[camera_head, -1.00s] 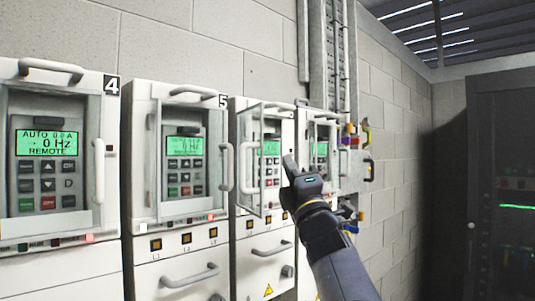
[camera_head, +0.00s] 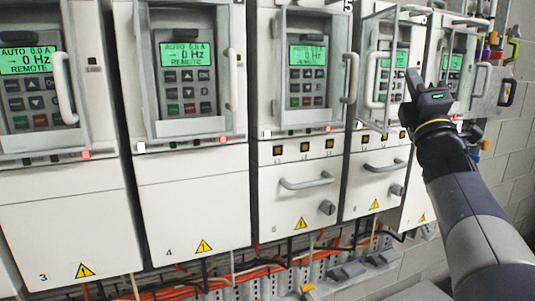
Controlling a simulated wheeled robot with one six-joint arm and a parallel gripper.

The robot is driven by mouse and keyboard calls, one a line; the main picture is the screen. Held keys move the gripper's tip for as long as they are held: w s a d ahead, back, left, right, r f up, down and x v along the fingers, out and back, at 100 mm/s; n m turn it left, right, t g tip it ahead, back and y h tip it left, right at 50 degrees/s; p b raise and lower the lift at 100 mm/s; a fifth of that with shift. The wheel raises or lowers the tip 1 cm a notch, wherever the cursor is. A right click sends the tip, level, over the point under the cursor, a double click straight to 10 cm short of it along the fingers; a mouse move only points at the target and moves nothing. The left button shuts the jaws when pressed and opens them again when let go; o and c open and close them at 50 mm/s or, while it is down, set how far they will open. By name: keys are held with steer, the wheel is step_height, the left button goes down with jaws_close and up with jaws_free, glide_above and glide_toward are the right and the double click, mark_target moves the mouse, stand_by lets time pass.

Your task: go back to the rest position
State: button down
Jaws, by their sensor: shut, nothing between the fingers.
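My gripper (camera_head: 413,85) is at the end of my arm, which reaches in from the lower right. It is in front of the drives at the right end of the row, seen from behind and the side. Its fingers look closed and I see nothing held. A drive panel (camera_head: 390,58) near it has its clear keypad door (camera_head: 368,85) swung out from the cabinet. The gripper overlaps this door's right side in the picture; I cannot tell whether they touch.
The white drive cabinets (camera_head: 190,200) stand in a row along the wall, with green displays reading 0 Hz. Door handles (camera_head: 64,88) and drawer handles (camera_head: 306,183) stick out. Orange cables (camera_head: 240,275) run below. Coloured-handled equipment (camera_head: 505,75) is on the wall at right.

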steer(key=shift+d+r+p, duration=0.1)
steer(key=shift+r+p, duration=0.1)
steer(key=shift+p, duration=0.6)
steer(key=s, duration=0.1)
steer(key=s+d+b, duration=0.1)
steer(key=s, duration=0.1)
steer(key=s+b, duration=0.1)
steer(key=shift+s+d+f, duration=0.25)
steer(key=shift+s, duration=0.1)
steer(key=w, duration=0.1)
steer(key=w+a+b, duration=0.1)
steer(key=w, duration=0.1)
steer(key=w+b, duration=0.1)
steer(key=w, duration=0.1)
steer(key=shift+a+f, duration=0.25)
steer(key=shift+a, duration=0.15)
steer(key=shift+b, duration=0.5)
